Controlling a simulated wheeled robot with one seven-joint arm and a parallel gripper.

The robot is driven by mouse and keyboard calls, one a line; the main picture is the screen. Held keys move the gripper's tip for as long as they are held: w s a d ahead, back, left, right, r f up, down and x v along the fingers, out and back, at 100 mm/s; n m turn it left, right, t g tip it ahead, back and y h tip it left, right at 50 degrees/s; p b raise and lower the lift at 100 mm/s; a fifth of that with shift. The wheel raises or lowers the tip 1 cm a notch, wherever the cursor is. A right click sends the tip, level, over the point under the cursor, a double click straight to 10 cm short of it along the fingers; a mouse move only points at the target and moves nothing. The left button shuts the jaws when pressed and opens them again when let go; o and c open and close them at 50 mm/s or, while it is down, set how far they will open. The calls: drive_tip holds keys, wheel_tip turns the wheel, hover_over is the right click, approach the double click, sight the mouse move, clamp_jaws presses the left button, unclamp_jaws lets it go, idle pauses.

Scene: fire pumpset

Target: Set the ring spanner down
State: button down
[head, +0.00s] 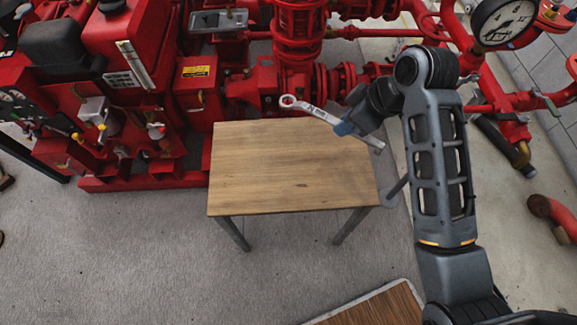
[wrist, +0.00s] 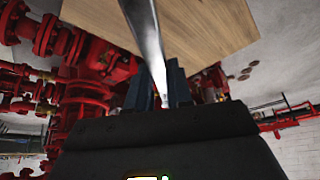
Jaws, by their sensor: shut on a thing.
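The ring spanner (head: 318,113) is a long silver tool with a ring at its upper left end. My gripper (head: 343,128) is shut on its shaft, near the back right part of a wooden table (head: 285,170). In the head view the ring end shows just past the table's back edge and the other end near its right side. The spanner appears to be held above the tabletop; the height is hard to judge. In the wrist view the spanner (wrist: 146,35) runs up between the fingers (wrist: 160,88), with the table (wrist: 205,25) behind it.
The tabletop is bare. Red pump machinery (head: 130,80) stands behind and to the left, with red pipes and a pressure gauge (head: 503,20) at the back right. Another wooden surface (head: 375,308) shows at the bottom edge. Grey floor (head: 130,260) lies open at the front left.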

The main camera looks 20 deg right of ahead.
sight(331, 170)
drive_tip(key=n+b, duration=0.1)
drive_tip(key=s+d+n+y+b, duration=0.1)
drive_tip(key=n, duration=0.1)
drive_tip(key=shift+s+r+g, duration=0.1)
drive_tip(key=shift+r+g, duration=0.05)
drive_tip(key=shift+g, duration=0.25)
wheel_tip(331, 170, down, 18)
drive_tip(key=shift+r+b, duration=0.1)
drive_tip(key=shift+b, duration=0.7)
drive_tip(key=shift+f, duration=0.2)
drive_tip(key=c, duration=1)
unclamp_jaws()
